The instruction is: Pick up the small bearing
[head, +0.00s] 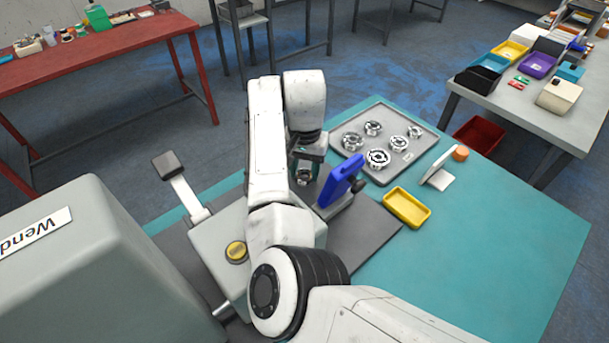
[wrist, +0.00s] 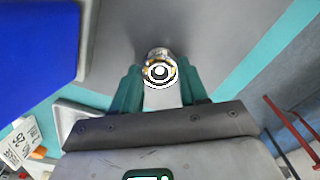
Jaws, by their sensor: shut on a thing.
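A small shiny bearing (wrist: 160,72) sits between the green fingers of my gripper (wrist: 159,88) in the wrist view. The fingers are shut on it. In the head view my gripper (head: 304,168) points down, left of the blue device, with the held bearing (head: 304,179) low between the fingers. It appears held above the dark grey surface; the exact gap cannot be told. A grey tray (head: 404,164) right of my gripper holds several other metal bearings of differing sizes, such as a large one (head: 378,158) at the front.
A blue device (head: 341,180) stands close right of my gripper, on a dark grey plate (head: 362,232). A yellow bin (head: 407,208) and a white stand (head: 438,180) are further right. The teal table's right side is clear.

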